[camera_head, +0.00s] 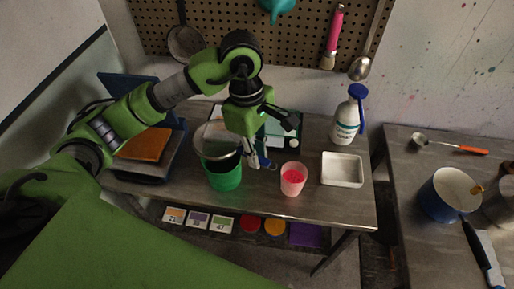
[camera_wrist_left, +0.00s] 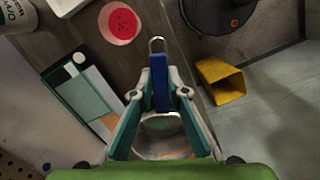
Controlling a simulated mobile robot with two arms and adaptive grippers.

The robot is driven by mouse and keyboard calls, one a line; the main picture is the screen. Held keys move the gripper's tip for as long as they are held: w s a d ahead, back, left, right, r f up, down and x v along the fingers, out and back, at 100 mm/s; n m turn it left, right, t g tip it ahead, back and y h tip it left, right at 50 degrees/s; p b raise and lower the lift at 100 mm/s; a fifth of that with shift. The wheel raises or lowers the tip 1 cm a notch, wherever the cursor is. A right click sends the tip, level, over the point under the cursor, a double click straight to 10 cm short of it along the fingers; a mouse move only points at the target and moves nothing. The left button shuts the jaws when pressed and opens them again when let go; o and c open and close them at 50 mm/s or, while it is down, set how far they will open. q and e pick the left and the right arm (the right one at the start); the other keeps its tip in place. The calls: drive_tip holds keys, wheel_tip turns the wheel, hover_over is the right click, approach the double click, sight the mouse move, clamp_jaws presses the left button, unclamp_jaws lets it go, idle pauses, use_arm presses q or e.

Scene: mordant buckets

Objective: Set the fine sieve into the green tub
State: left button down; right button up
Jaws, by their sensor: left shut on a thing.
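The fine sieve (camera_head: 216,134), a round mesh bowl with a metal rim, is over the mouth of the green tub (camera_head: 224,177) on the bench. Whether its rim touches the tub is unclear. My left gripper (camera_head: 258,158) is shut on the sieve's blue handle, just right of the tub. In the left wrist view the blue handle (camera_wrist_left: 160,82) with its metal end loop sits between the fingers (camera_wrist_left: 160,98). Part of the sieve's round bowl (camera_wrist_left: 163,124) shows below the fingers, mostly hidden. My right gripper is not in view.
A pink cup (camera_head: 293,178) stands right of the tub, with a white tray (camera_head: 343,170) and a white bottle (camera_head: 346,119) beyond. A blue scale-like stand with an orange pad (camera_head: 143,145) is to the left. A pegboard (camera_head: 300,35) with hanging tools is behind.

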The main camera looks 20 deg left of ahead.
use_arm(q)
wheel_tip(320, 180, down, 5)
drive_tip(key=b, duration=0.3)
drive_tip(key=shift+f+b, duration=0.15)
drive_tip(key=shift+b, duration=0.2)
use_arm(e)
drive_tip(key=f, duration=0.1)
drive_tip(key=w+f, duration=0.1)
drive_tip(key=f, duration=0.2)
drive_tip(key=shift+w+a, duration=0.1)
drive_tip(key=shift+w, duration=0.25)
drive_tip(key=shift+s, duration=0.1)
use_arm(q)
drive_tip(key=shift+b, duration=0.75)
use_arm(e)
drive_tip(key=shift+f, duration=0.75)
use_arm(q)
drive_tip(key=c, duration=1.9)
unclamp_jaws()
